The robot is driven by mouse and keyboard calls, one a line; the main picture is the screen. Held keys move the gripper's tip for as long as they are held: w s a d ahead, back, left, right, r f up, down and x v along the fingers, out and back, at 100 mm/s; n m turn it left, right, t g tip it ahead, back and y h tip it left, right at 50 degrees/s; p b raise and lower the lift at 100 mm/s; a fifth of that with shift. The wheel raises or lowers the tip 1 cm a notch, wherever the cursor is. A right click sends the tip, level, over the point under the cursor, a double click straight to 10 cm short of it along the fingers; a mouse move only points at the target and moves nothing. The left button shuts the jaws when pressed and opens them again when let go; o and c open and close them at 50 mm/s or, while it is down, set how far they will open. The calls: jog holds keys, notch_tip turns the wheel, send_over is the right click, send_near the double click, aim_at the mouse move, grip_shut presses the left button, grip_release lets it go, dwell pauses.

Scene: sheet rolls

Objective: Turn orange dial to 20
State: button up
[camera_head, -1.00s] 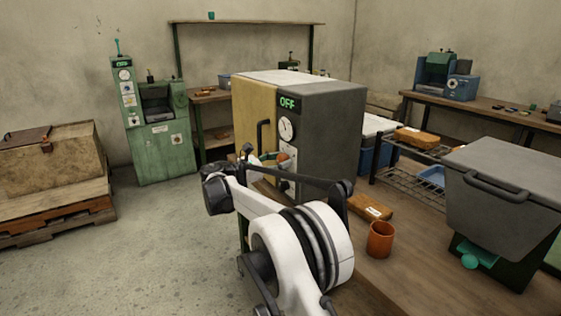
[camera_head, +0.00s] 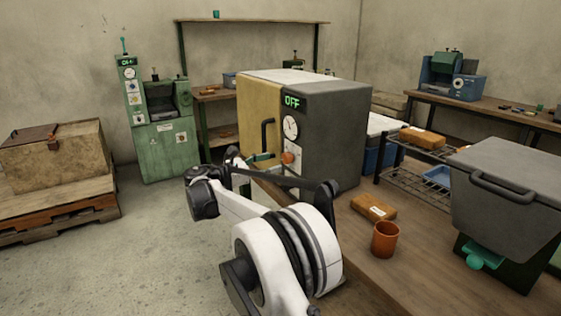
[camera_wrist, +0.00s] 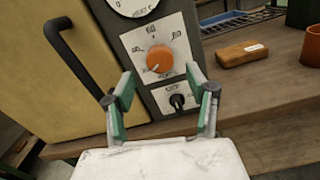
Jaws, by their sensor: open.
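The orange dial (camera_wrist: 160,58) sits on a white scale plate on the front of a grey and tan machine (camera_head: 335,130). The scale shows 60 at its top and other small numbers around it. A pale mark on the dial points to the lower left; its exact reading is too small to tell. The dial also shows in the head view (camera_head: 288,158). My gripper (camera_wrist: 161,82) is open and empty, with its two green-padded fingers apart just below and to either side of the dial. In the head view the gripper is partly hidden by my arm.
Below the dial is a black switch (camera_wrist: 178,102), and above it a white gauge (camera_head: 290,127) and a display reading OFF (camera_head: 292,102). A black door handle (camera_wrist: 75,55) stands out at the left.

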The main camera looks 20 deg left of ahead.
jog(key=v, duration=0.6)
jog(key=shift+w, duration=0.1)
dwell(0.3)
